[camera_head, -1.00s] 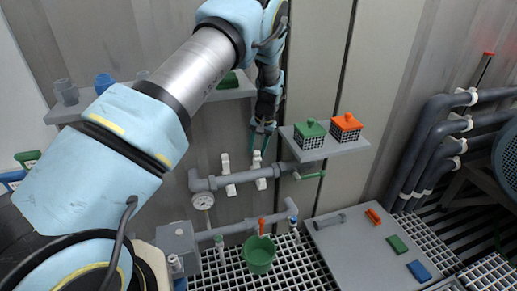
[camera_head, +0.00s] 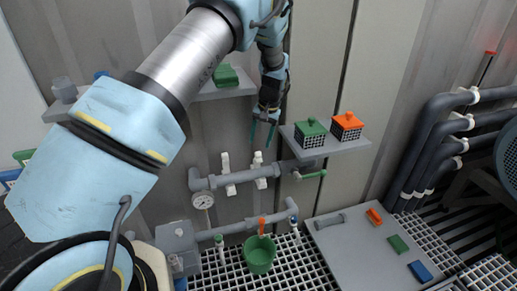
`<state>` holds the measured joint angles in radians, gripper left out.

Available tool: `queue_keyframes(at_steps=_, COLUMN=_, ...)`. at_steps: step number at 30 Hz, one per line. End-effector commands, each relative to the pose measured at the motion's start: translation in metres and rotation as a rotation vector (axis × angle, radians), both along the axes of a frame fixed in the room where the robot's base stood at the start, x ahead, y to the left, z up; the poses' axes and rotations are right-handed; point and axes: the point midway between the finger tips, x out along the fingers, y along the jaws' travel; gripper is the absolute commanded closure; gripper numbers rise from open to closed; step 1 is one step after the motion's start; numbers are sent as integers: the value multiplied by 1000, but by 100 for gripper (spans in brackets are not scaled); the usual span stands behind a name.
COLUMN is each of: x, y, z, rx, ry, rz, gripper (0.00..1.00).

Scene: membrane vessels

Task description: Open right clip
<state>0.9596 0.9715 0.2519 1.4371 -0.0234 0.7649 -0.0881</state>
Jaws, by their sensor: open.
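Two white clips sit on the grey horizontal pipe (camera_head: 238,178) on the wall. The right clip (camera_head: 260,172) is a white upright piece around the pipe; the left clip (camera_head: 228,174) stands beside it. I cannot tell from this distance how far either is open. My gripper (camera_head: 262,135) points down with its two greenish fingers apart and empty. It hangs just above the right clip in the picture, seemingly apart from it.
A shelf (camera_head: 350,150) with a green basket (camera_head: 310,133) and an orange basket (camera_head: 346,127) is close on the gripper's right. A green-handled valve (camera_head: 312,174) is right of the clips. A gauge (camera_head: 203,201) and green bucket (camera_head: 259,254) are below.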

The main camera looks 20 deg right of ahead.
Motion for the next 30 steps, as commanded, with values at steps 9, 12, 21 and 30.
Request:
queue_keyframes(at_steps=9, x=-4, y=-8, z=54, rx=-8, ry=-10, rz=2, gripper=40)
queue_keyframes(at_steps=12, x=-4, y=-8, z=60, rx=-8, ry=-9, rz=3, gripper=40)
queue_keyframes(at_steps=21, x=-4, y=-9, z=62, rx=-8, ry=-10, rz=3, gripper=41)
queue_keyframes(at_steps=30, x=-37, y=-14, z=48, rx=-70, ry=-139, rz=49, gripper=75)
